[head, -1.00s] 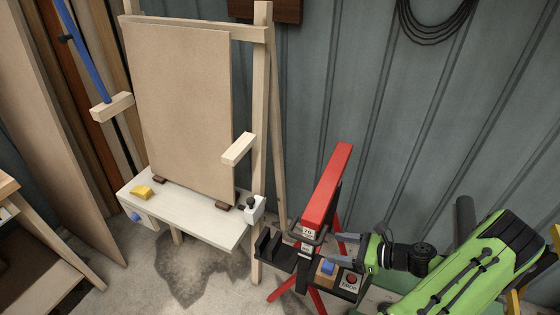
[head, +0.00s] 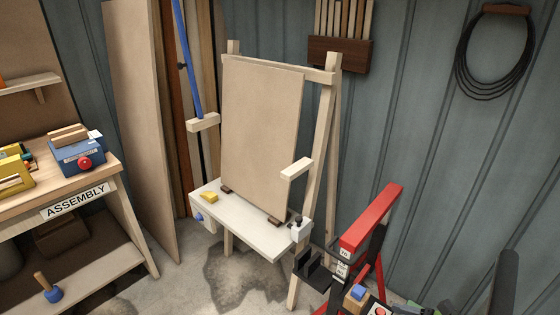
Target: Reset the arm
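Only a small green and dark piece of my arm shows at the bottom edge of the head view, right of the red-topped stand (head: 372,217). My gripper's fingers cannot be made out clearly there, nor whether they hold anything. The stand carries a dark bracket and a small box with a blue block (head: 357,292) and a red button (head: 380,311), partly cut off by the frame.
A wooden easel (head: 322,125) holds a brown board (head: 262,135) above a white shelf (head: 245,232) with a yellow block (head: 209,197). An assembly bench (head: 105,165) stands at left. A cable coil (head: 462,60) hangs on the wall. Bare floor lies before the easel.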

